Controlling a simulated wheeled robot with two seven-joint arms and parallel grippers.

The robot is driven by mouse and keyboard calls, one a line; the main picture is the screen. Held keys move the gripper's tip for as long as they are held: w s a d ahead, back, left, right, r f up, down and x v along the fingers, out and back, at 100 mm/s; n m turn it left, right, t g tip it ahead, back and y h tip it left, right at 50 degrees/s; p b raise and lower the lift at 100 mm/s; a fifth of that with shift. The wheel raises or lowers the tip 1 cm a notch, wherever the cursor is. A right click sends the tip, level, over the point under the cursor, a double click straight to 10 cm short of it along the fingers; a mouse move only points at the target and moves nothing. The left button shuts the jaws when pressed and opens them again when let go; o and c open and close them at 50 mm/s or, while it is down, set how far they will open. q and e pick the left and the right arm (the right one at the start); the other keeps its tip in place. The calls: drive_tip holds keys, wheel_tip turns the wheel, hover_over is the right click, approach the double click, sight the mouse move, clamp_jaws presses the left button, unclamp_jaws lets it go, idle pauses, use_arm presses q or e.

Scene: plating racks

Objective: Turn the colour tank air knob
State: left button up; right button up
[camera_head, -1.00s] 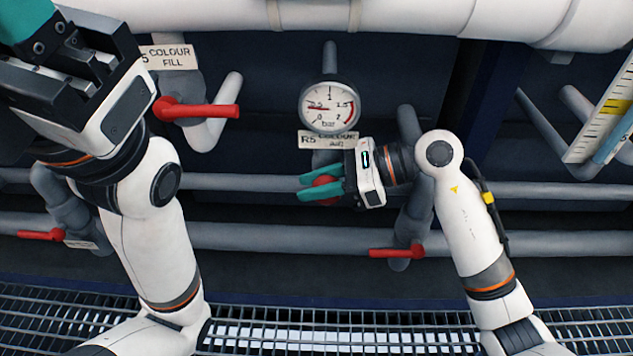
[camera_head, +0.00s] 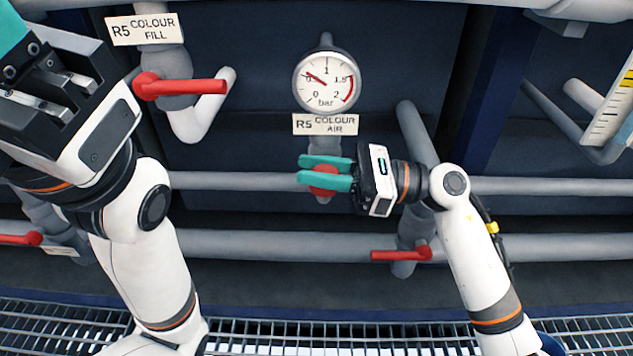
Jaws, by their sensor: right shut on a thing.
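The red colour tank air knob (camera_head: 323,193) sits on a grey pipe below the label "R5 COLOUR AIR" (camera_head: 325,124). The round white gauge (camera_head: 326,82), marked in bar, is above the label; its needle points up and left, near 0.5. My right gripper (camera_head: 322,174) comes in from the right and is shut on the knob, with its teal fingers hiding part of it. My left gripper (camera_head: 12,28) is raised at the upper left, close to the camera. Its fingertips are cut off by the frame, so its opening is hidden.
A red lever valve (camera_head: 180,88) labelled "R5 COLOUR FILL" (camera_head: 144,29) is at the upper left. Another red lever (camera_head: 400,254) is at the lower right of the knob, and one (camera_head: 20,239) at the left edge. Horizontal grey pipes (camera_head: 240,181) run behind. A grating (camera_head: 270,340) is at the bottom.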

drive_tip(key=shift+y+b, duration=0.35)
drive_tip(key=shift+y, duration=0.05)
drive_tip(key=shift+d, duration=0.1)
drive_tip(key=o, duration=1)
